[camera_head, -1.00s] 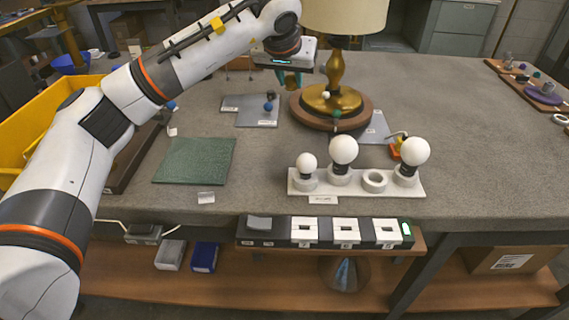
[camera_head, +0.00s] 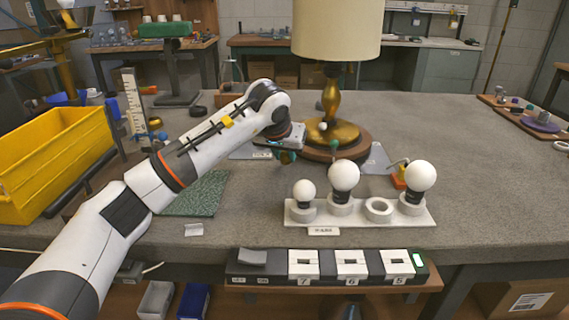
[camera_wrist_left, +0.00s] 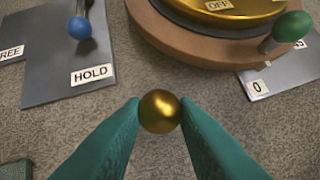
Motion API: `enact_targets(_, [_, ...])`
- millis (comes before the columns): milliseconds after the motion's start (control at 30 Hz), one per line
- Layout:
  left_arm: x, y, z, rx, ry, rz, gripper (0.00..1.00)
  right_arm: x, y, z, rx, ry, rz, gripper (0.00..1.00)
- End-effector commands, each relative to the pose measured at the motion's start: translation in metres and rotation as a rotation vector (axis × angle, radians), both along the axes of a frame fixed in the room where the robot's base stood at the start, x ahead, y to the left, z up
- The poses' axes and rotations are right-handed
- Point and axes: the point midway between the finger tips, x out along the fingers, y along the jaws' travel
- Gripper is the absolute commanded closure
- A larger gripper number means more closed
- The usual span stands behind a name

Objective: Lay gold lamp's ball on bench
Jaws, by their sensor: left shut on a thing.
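My left gripper (camera_head: 287,156) is low over the bench, just left of the gold lamp's (camera_head: 338,132) round wooden base. In the left wrist view its teal fingers are shut on a small gold ball (camera_wrist_left: 160,111), held at the fingertips. Grey bench top (camera_wrist_left: 210,100) shows around the ball; I cannot tell whether the ball touches it. The lamp stands upright with a cream shade (camera_head: 337,28). The ball cannot be made out in the head view. My right gripper is not in view.
A plate marked HOLD (camera_wrist_left: 50,75) with a blue-knobbed lever (camera_wrist_left: 80,28) lies beside the lamp. A green knob (camera_wrist_left: 291,26) sits at the lamp's base. A white rack (camera_head: 360,214) of bulbs stands at the front. A yellow bin (camera_head: 60,150) is at left.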

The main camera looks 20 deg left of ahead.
Motion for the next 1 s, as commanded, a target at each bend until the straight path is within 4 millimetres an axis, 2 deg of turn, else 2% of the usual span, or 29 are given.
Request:
enact_targets(33, [-0.001, 0.000, -0.011, -0.001, 0.004, -0.001, 1.00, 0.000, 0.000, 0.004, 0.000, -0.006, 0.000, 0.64])
enact_targets(133, [0.000, 0.000, -0.023, -0.001, 0.002, -0.001, 1.00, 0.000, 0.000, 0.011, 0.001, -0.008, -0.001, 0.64])
enact_targets(500, [0.000, 0.000, -0.027, 0.000, 0.000, 0.000, 1.00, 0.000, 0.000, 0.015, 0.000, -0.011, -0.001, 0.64])
enact_targets(533, [0.000, 0.000, -0.027, -0.001, 0.000, -0.001, 0.72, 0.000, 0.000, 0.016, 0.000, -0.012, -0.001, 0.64])
enact_targets(667, [0.000, 0.000, -0.026, -0.001, 0.000, -0.001, 0.51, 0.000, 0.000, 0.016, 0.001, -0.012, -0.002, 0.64])
enact_targets(1000, [0.000, 0.000, -0.023, -0.001, 0.000, -0.001, 0.51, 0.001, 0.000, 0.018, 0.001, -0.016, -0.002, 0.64])
